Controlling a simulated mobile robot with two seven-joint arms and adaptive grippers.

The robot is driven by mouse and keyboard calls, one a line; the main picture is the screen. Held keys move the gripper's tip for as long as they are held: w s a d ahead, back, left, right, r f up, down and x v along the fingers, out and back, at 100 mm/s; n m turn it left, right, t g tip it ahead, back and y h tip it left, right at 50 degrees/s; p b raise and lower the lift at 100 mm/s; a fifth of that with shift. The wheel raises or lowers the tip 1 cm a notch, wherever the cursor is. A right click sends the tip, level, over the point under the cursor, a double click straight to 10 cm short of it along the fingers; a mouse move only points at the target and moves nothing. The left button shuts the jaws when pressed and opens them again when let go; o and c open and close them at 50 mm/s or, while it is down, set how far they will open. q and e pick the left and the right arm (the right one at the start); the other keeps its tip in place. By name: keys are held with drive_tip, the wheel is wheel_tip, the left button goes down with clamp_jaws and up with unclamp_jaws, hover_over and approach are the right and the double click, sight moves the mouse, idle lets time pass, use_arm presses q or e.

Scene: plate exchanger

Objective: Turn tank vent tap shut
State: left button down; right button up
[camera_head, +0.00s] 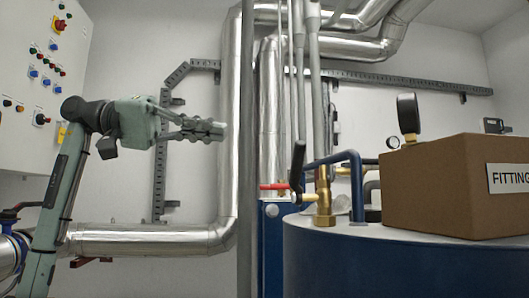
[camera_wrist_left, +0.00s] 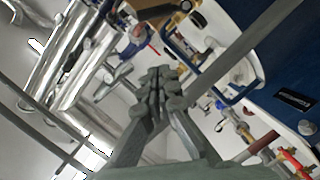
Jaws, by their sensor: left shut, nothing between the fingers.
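A brass tap (camera_head: 324,195) stands on the near left of the blue tank's pale top (camera_head: 325,232). Its dark lever (camera_head: 298,166) sticks up, roughly upright, on the tap's left side. My left gripper (camera_head: 220,129) is shut and empty, in the air left of the tap and higher than it, clearly apart from it. In the left wrist view the shut fingers (camera_wrist_left: 158,78) fill the middle. I cannot surely pick out this tap there. My right gripper is not in view.
A cardboard fittings box (camera_head: 435,185) sits on the tank. A blue rail (camera_head: 355,175) rises behind the tap. A red-handled valve (camera_head: 275,187) is left of it. A grey vertical post (camera_head: 246,200) stands between gripper and tap. A control panel (camera_head: 45,70) hangs at left.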

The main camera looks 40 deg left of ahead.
sight(297, 174)
use_arm(q)
drive_tip(key=w+d+f, duration=0.2)
drive_tip(key=d, duration=0.3)
drive_tip(key=w+d+f, duration=0.1)
drive_tip(key=d, duration=0.4)
drive_tip(key=shift+w+d+f, duration=0.25)
drive_tip(key=shift+w+f, duration=0.1)
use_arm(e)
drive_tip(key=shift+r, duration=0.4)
